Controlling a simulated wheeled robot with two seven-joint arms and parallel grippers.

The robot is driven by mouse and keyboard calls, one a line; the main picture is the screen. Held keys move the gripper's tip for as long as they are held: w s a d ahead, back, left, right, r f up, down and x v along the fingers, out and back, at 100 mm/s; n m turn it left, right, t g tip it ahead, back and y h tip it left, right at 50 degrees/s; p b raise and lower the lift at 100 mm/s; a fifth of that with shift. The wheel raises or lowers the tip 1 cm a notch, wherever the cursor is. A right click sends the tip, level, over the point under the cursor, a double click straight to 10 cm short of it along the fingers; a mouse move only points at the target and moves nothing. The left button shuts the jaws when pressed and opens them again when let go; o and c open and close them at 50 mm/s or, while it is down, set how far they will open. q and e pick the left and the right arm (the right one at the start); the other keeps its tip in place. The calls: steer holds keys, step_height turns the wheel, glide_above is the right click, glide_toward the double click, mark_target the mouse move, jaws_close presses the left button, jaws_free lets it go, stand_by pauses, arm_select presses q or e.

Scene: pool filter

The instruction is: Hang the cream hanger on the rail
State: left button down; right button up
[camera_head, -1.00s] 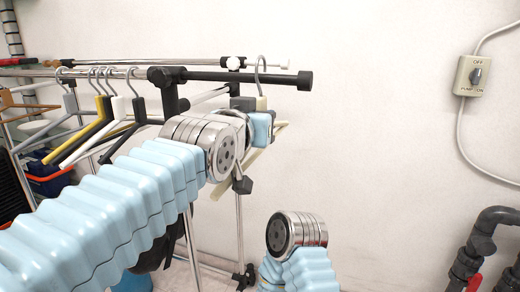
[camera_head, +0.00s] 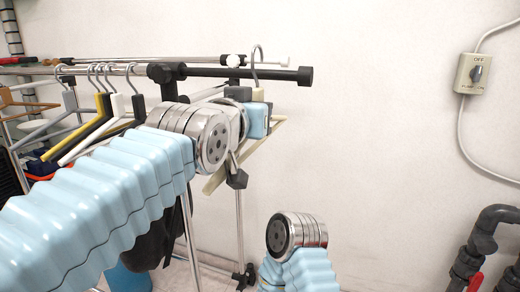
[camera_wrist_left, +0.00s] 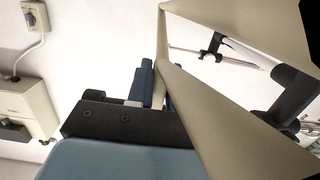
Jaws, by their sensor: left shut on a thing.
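The cream hanger (camera_head: 266,142) is held upright at the right end of the rail (camera_head: 245,74). Its metal hook (camera_head: 256,52) rises above the dark end section of the rail; I cannot tell whether the hook is over it, in front or behind. My left gripper (camera_head: 258,118) is shut on the hanger just below the hook, under rail height. In the left wrist view the fingers (camera_wrist_left: 158,84) close around the hanger's neck, and its cream bars (camera_wrist_left: 230,115) fill the right side. My wrist hides part of the hanger in the head view. My right gripper is out of view.
Several other hangers (camera_head: 100,118), grey, yellow, white and black, hang on the rail's left part. A second thin rail (camera_head: 200,59) runs behind. A switch box (camera_head: 472,74) and dark pipes (camera_head: 484,240) are on the right. The wall right of the rail end is clear.

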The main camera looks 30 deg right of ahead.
arm_select(q)
steer(key=shift+f+b+v, duration=0.2)
steer(key=shift+b+v, duration=0.75)
steer(key=shift+v, duration=0.1)
steer(key=shift+a+r, duration=0.1)
steer(key=shift+a, duration=0.05)
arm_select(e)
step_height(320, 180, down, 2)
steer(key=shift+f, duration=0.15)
arm_select(q)
steer(key=b+v, duration=0.3)
steer(key=f+b+v, duration=0.1)
steer(key=b+v, duration=0.4)
steer(key=v, duration=0.2)
steer(key=shift+a+f+b, duration=0.1)
steer(key=shift+f+b, duration=0.25)
steer(key=shift+b, duration=0.05)
steer(key=f+b+v, duration=0.1)
steer(key=b+v, duration=0.6)
steer(key=v, duration=0.7)
steer(key=shift+w+a, duration=0.3)
steer(key=shift+a, duration=0.05)
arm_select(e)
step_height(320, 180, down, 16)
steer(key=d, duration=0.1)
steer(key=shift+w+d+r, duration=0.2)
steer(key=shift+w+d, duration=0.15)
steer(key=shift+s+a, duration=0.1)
